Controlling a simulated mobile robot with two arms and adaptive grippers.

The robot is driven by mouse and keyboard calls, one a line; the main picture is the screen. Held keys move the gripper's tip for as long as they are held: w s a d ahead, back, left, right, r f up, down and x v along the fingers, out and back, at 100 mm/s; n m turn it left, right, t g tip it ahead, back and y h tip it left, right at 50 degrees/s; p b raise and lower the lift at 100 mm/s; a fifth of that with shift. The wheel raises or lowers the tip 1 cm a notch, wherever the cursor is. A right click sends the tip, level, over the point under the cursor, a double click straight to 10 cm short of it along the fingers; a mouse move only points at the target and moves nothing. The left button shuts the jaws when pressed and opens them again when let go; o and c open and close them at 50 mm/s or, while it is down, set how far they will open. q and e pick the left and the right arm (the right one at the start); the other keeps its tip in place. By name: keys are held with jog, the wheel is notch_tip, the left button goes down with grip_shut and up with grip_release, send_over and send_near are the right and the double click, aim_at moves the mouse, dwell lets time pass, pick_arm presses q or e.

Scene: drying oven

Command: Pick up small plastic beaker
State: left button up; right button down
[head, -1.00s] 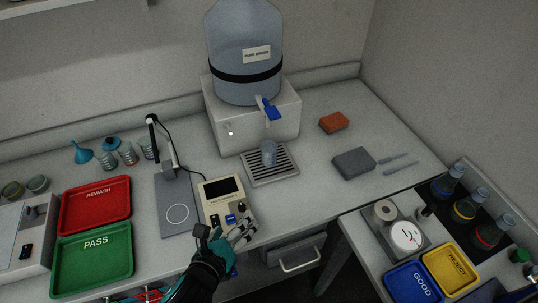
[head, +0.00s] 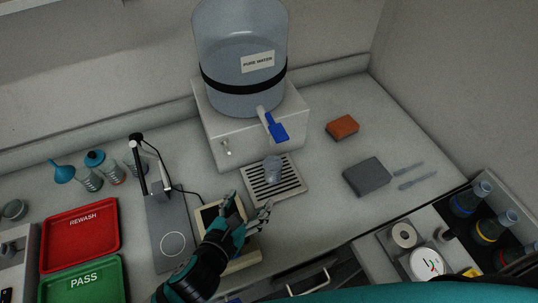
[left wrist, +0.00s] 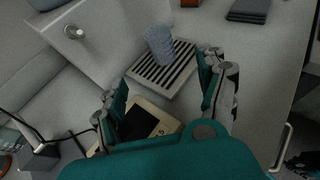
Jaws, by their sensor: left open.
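The small plastic beaker (head: 273,168), clear bluish, stands upright on the slatted drip tray (head: 291,196) under the water dispenser's tap. It also shows in the left wrist view (left wrist: 159,45), on the tray beyond my fingers. My left gripper (head: 253,206) is open and empty, in front of the tray and over the beige meter, whose body it partly hides. In the left wrist view its two fingers (left wrist: 163,82) are spread wide, with the beaker ahead between their directions and apart from both. My right gripper is not in view.
The water dispenser (head: 232,132) with its blue tap lever (head: 277,130) rises behind the beaker. A stand with a thin upright post (head: 139,165) is left of my gripper. A grey block (head: 367,177) and an orange sponge (head: 342,127) lie right, with clear counter between.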

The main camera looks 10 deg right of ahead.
aim_at(269, 174)
pick_arm(q)
jog(key=p+x, duration=0.1)
jog(key=x, duration=0.7)
jog(key=shift+w+d, duration=0.25)
jog(key=shift+d, duration=0.1)
jog(key=shift+p+x, duration=0.4)
jog(key=shift+x, duration=1.5)
jog(key=shift+f+p+x, duration=0.15)
jog(key=shift+x, duration=1.05)
jog(key=shift+f+p+x, duration=0.15)
jog(key=shift+x, duration=1)
jog(key=shift+s+a, duration=0.1)
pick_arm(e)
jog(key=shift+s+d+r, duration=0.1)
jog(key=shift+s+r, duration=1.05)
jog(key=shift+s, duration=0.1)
pick_arm(q)
jog(key=c, duration=1.5)
jog(key=shift+o, duration=0.2)
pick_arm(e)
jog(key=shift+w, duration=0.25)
pick_arm(q)
jog(key=shift+s+r, duration=0.1)
jog(key=shift+r, duration=0.1)
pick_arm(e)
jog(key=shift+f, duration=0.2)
